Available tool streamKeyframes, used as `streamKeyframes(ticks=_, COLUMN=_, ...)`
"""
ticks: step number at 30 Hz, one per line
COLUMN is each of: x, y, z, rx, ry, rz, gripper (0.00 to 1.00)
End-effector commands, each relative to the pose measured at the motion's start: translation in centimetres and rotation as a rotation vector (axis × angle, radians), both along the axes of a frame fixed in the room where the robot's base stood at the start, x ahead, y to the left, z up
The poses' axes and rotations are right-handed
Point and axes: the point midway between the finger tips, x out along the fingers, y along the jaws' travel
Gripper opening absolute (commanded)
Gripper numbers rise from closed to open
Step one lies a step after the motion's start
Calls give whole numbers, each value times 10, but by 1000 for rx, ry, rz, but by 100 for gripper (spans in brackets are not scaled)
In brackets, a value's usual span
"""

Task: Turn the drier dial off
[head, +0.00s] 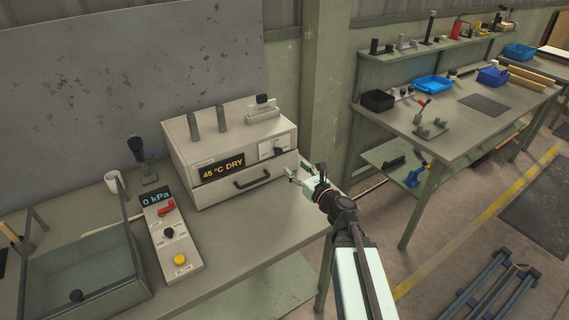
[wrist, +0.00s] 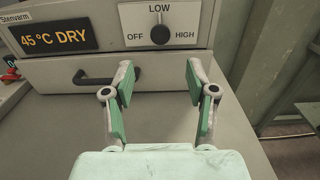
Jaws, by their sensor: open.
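The drier (head: 225,150) is a grey box on the bench, with an orange display reading "45 °C DRY". Its dial (wrist: 160,34) is a dark knob on a white plate marked OFF at left, LOW at top and HIGH at right. The dial's pointer appears to be up, toward LOW. The dial also shows in the head view (head: 279,151). My gripper (wrist: 158,85) is open and empty in front of the drier, below the dial and apart from it. In the head view my gripper (head: 292,177) is near the drier's lower right front corner.
A drawer handle (wrist: 82,76) sticks out below the display. A control box (head: 172,235) reading "0 kPa" with a red lever and yellow button stands left of the drier. A glass-sided tank (head: 85,265) is further left. A green pillar (head: 326,90) rises behind the drier's right side.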

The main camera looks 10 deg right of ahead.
Motion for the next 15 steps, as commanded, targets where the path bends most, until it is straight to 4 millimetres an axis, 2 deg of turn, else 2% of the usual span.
streamKeyframes(ticks=1, x=3, y=3, z=-6, rx=-1, ry=-4, rz=2, gripper=57)
streamKeyframes(ticks=5, x=8, y=10, z=-4, rx=-1, ry=-6, rz=6, gripper=57)
streamKeyframes(ticks=9, x=37, y=14, z=2, rx=1, ry=-3, rz=0, gripper=57)
streamKeyframes(ticks=15, x=68, y=20, z=2, rx=1, ry=-3, rz=-8, gripper=57)
